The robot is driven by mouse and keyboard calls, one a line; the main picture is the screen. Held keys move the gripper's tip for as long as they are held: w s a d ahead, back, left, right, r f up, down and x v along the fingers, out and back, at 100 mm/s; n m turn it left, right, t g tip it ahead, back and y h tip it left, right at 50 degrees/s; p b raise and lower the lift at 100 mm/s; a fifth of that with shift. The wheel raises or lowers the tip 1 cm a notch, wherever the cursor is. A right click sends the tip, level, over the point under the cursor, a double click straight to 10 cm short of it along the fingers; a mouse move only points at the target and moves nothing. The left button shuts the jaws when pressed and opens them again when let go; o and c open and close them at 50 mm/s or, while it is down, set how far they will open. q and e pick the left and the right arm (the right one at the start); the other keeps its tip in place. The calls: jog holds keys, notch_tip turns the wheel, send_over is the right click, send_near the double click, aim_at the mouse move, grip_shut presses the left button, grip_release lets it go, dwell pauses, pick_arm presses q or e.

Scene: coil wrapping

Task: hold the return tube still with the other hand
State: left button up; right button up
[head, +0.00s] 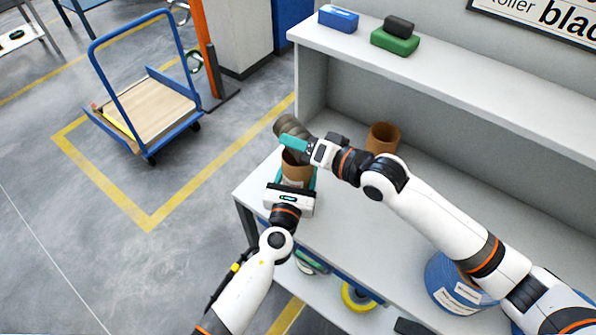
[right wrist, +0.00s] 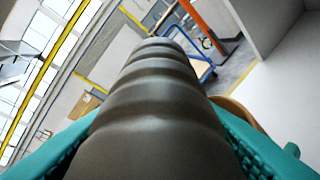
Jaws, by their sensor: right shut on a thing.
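My right gripper (head: 295,142) is shut on a dark grey-brown ribbed coil (head: 286,124). The coil fills the middle of the right wrist view (right wrist: 160,105), between the teal fingers. A brown cardboard tube (head: 296,170) stands upright at the shelf's left end, just below the right gripper, which hides part of its top. My left gripper (head: 297,179) is at this tube from the front, with a teal finger along its right side. Whether its fingers press on the tube is not clear. A second brown tube (head: 383,137) stands further right; I cannot tell which is the return tube.
The grey worktop (head: 345,215) has clear room in the middle. A blue spool (head: 455,285) is at the lower right. The upper shelf (head: 450,75) carries blue, green and dark blocks. A blue trolley (head: 150,105) stands on the floor at the left.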

jog(key=shift+f, duration=0.3)
jog(key=o, duration=1.1)
jog(key=shift+o, duration=0.2)
jog(key=shift+f, duration=0.15)
jog(key=shift+d+f, duration=0.1)
jog(key=shift+f, duration=0.1)
jog(key=shift+s+d, duration=0.1)
jog(key=shift+s, duration=0.05)
jog(key=r+v, duration=0.1)
jog(key=v, duration=1)
jog(key=shift+s, duration=0.25)
jog(key=shift+d, duration=0.1)
